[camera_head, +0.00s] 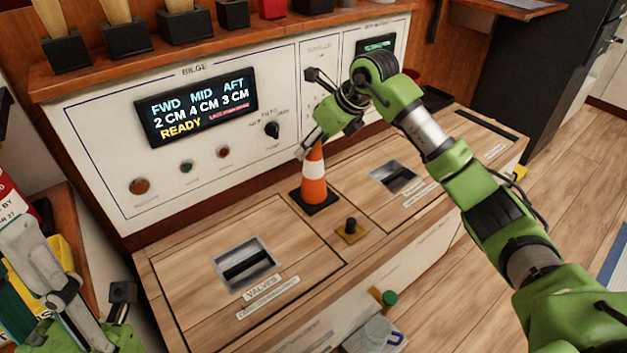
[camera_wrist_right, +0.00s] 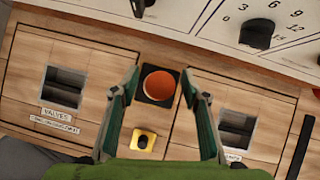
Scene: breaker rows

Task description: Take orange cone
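The orange cone (camera_head: 314,179) has a white band and a square black base. It stands upright on the wooden bench top, between two recessed handles. In the right wrist view the cone (camera_wrist_right: 159,85) is seen from above, its round orange shape between my two fingers. My right gripper (camera_wrist_right: 161,92) is open, and the fingers lie to either side of the cone with gaps. In the head view my right gripper (camera_head: 308,115) is over the cone's top, which it partly hides. My left gripper (camera_head: 92,300) is at the lower left, away from the cone; its fingers look spread.
The BILGE panel (camera_head: 205,150) with a lit display and knobs rises just behind the cone. A black knob on a yellow plate (camera_head: 351,231) is in front of it. Recessed handles (camera_head: 245,262) and (camera_head: 394,176) flank it. A shelf (camera_head: 270,40) with black blocks is above.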

